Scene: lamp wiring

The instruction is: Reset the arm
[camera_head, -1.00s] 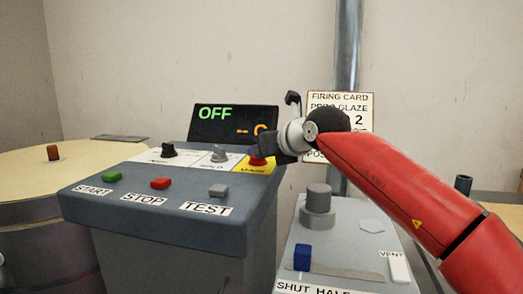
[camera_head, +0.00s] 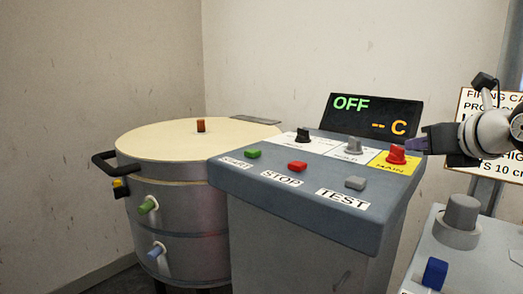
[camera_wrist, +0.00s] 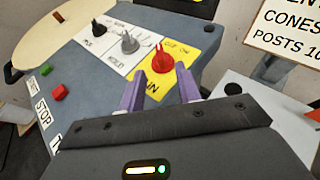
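My gripper (camera_head: 412,141) is at the right of the console, just right of and slightly above the red MAIN knob (camera_head: 396,155). In the wrist view my gripper (camera_wrist: 160,72) shows two purple fingers spread apart with nothing held between them. The red knob (camera_wrist: 162,61) shows beyond the fingertips on its yellow panel. The arm behind my gripper is mostly out of the head view. The display (camera_head: 372,118) reads OFF and "-- C".
The console (camera_head: 300,205) also bears a black knob (camera_head: 303,135), a grey knob (camera_head: 354,146), and green, red and grey buttons. A round kiln (camera_head: 165,145) stands left. A box with a grey cylinder (camera_head: 460,218) and a blue switch (camera_head: 434,273) is below right.

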